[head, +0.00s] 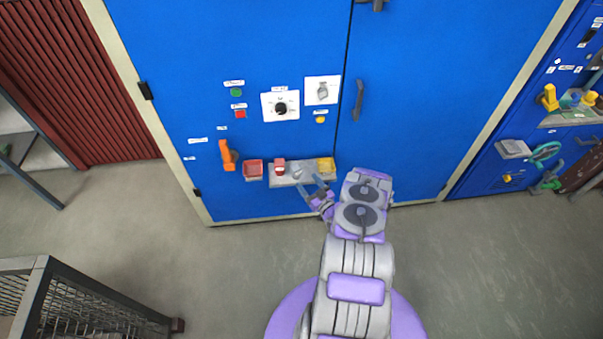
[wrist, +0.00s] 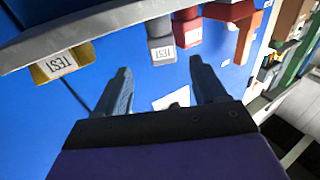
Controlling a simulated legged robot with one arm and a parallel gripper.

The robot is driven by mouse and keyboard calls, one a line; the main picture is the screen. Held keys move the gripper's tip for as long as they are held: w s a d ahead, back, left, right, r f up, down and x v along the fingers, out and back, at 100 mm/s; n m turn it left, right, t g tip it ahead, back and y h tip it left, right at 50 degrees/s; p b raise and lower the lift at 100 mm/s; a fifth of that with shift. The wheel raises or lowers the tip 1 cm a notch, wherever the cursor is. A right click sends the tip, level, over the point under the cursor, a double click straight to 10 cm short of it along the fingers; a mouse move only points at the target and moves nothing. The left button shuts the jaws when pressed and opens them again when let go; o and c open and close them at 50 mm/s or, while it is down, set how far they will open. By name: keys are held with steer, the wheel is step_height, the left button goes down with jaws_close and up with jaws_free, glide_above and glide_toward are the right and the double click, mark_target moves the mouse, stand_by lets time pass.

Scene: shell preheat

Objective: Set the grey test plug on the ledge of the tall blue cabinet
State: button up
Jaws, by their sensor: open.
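The grey test plug (head: 297,173) stands on the narrow grey ledge (head: 312,178) of the tall blue cabinet (head: 230,45), between a red plug (head: 279,163) and a yellow one (head: 326,164). In the wrist view, which is upside down, the grey plug (wrist: 161,48) bears a TEST label and its base meets the ledge (wrist: 95,25). My gripper (head: 309,184) is in front of the ledge, close to the grey plug. Its two fingers are spread and empty in the wrist view (wrist: 159,66). The plug appears apart from the fingers.
A red box (head: 253,169) and an orange handle (head: 228,155) are left of the ledge. Buttons, a dial (head: 280,107) and a door handle (head: 359,99) are above. A mesh cage (head: 95,305) stands at the lower left. The floor (head: 480,260) at right is clear.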

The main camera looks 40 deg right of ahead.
steer(key=shift+s+a+f+p, duration=0.1)
steer(key=shift+s+p, duration=0.1)
steer(key=shift+s, duration=0.85)
steer(key=shift+s+a+f+p, duration=0.1)
steer(key=shift+s+p, duration=0.05)
steer(key=shift+s, duration=0.85)
